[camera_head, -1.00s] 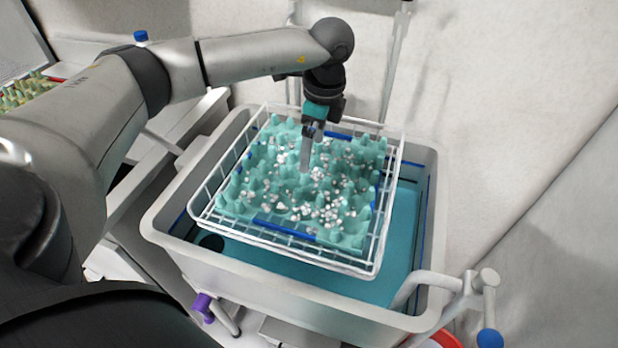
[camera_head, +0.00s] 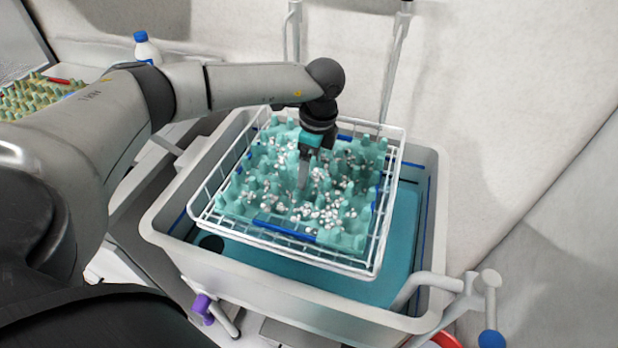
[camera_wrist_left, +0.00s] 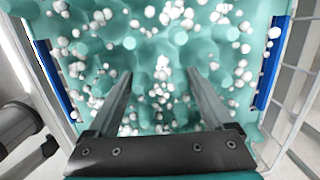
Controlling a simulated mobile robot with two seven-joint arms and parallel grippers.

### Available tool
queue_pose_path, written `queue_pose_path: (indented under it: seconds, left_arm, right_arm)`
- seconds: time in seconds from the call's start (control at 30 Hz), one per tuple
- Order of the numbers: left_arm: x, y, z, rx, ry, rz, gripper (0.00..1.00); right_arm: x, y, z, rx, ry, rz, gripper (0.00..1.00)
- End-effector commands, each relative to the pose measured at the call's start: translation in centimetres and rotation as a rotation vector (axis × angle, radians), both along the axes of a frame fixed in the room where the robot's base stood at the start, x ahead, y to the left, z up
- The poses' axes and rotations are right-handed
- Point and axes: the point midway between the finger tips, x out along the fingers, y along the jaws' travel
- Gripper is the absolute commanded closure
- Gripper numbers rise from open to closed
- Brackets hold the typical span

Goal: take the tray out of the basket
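The teal egg tray (camera_head: 345,217) lies in the white wire basket (camera_head: 300,254), with many small white balls scattered over it. Blue strips show along its edges. My left gripper (camera_head: 304,180) points down over the middle of the tray, its fingertips at or among the tray's pegs. In the left wrist view its two fingers (camera_wrist_left: 160,85) stand apart with teal pegs and white balls of the tray (camera_wrist_left: 215,55) beyond and between them. Whether they touch the tray is unclear. The right gripper is not in view.
The basket sits over a grey tub (camera_head: 250,284) of teal liquid, with open room at its right. A tap-like pipe (camera_head: 437,284) stands at the front right corner. A bottle (camera_head: 146,49) and another tray (camera_head: 30,95) stand at the left back. A wall closes the back.

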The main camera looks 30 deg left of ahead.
Motion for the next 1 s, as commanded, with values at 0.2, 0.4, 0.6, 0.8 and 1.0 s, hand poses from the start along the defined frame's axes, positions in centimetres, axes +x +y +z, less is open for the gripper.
queue_pose_path:
  seconds: [0.2, 0.4, 0.6, 0.8, 1.0]
  left_arm:
    - [0.01, -0.02, 0.03, 0.0, 0.0, 0.0, 0.41]
    - [0.01, -0.02, 0.04, 0.0, 0.0, 0.0, 0.63]
    - [0.02, -0.02, 0.05, 0.0, 0.0, 0.0, 0.85]
    - [0.05, -0.02, 0.1, -0.001, -0.001, 0.0, 1.0]
    - [0.06, -0.02, 0.16, -0.001, -0.001, 0.0, 1.0]
  right_arm:
    - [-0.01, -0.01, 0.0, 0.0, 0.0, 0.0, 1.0]
    - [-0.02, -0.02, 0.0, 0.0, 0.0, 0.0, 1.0]
    - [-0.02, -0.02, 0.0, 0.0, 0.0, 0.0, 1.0]
    - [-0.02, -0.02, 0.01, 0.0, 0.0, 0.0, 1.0]
    - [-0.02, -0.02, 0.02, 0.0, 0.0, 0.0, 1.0]
